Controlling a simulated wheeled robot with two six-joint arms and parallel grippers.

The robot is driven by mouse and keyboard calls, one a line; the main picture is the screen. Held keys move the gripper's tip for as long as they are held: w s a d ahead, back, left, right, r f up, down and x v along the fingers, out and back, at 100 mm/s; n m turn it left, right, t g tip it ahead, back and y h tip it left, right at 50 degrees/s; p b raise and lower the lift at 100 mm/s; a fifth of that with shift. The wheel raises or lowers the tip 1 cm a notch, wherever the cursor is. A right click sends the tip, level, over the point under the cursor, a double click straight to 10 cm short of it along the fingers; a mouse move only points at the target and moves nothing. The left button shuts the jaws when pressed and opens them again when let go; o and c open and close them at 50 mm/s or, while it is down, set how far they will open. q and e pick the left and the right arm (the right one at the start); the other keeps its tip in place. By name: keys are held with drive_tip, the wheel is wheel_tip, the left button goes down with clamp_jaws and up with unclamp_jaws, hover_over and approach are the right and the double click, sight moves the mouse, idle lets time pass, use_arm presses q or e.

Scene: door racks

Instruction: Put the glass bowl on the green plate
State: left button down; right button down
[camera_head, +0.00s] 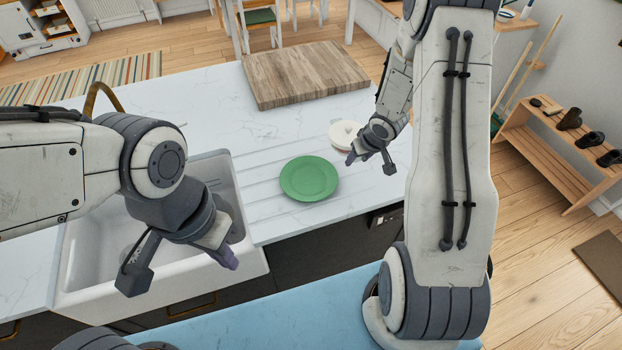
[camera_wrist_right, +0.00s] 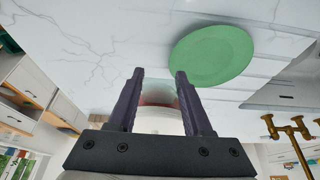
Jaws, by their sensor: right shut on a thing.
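The green plate (camera_head: 309,178) lies flat on the white counter to the right of the sink; it also shows in the right wrist view (camera_wrist_right: 212,55). My right gripper (camera_head: 370,160) is just right of the plate, over the counter. In the right wrist view its fingers (camera_wrist_right: 158,75) are apart, with a pale see-through thing between them, which I take for the glass bowl (camera_wrist_right: 158,90). The bowl is hard to make out, and its height above the counter cannot be told. My left gripper (camera_head: 182,270) is open and empty in front of the sink.
A white round dish (camera_head: 345,131) stands behind my right gripper. A wooden board (camera_head: 305,73) lies at the back of the counter. The sink (camera_head: 85,255) is at left, with a brass tap (camera_head: 104,94). The counter left of the board is clear.

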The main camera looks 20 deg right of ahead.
drive_tip(key=b, duration=1)
hover_over(315, 194)
drive_tip(key=s+d, duration=0.1)
drive_tip(key=f, duration=0.6)
drive_tip(key=shift+s+d+f, duration=0.15)
drive_tip(key=shift+d+f, duration=0.05)
drive_tip(key=shift+f, duration=0.15)
drive_tip(key=shift+a+f+b, duration=0.2)
drive_tip(key=shift+a+b, duration=0.25)
drive_tip(key=shift+a, duration=0.25)
wheel_tip(315, 194, down, 2)
drive_tip(key=shift+f+b, duration=0.25)
drive_tip(key=shift+b, duration=0.7)
drive_tip(key=shift+f, duration=0.6)
drive_tip(key=shift+f, duration=0.15)
drive_tip(key=c, duration=0.7)
unclamp_jaws()
drive_tip(key=shift+f, duration=0.1)
drive_tip(key=shift+c, duration=0.2)
drive_tip(key=shift+o, duration=0.7)
drive_tip(key=shift+s, duration=0.1)
